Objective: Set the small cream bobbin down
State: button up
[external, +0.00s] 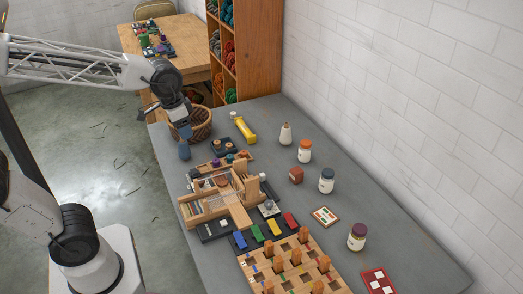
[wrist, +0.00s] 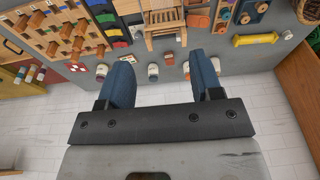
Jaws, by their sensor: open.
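A small pale cylinder (external: 263,177) stands just right of the wooden loom (external: 222,190); it looks like the cream bobbin, but it is too small to be sure. I cannot pick it out clearly in the wrist view. My gripper (external: 184,152) is above the table's left edge, in front of the wicker basket and well to the left of that cylinder. In the wrist view my gripper (wrist: 162,72) has its two blue fingers wide apart, with nothing held between them.
A yellow tube (external: 243,129), a cream cone (external: 285,134), several lidded jars (external: 326,181) and a wooden peg board (external: 292,264) stand on the grey table. The wicker basket (external: 201,125) is at the far end. A wooden shelf (external: 258,50) stands behind. Bare table lies along the right edge.

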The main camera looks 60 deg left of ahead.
aim_at(357, 238)
jog(key=s+d+f, duration=0.2)
jog(key=s, duration=0.4)
jog(key=s+d+f, duration=0.2)
jog(key=s+d, duration=0.1)
jog(key=s, duration=0.4)
jog(key=shift+d+m, duration=0.15)
jog(key=shift+m, duration=0.15)
dwell(1.0)
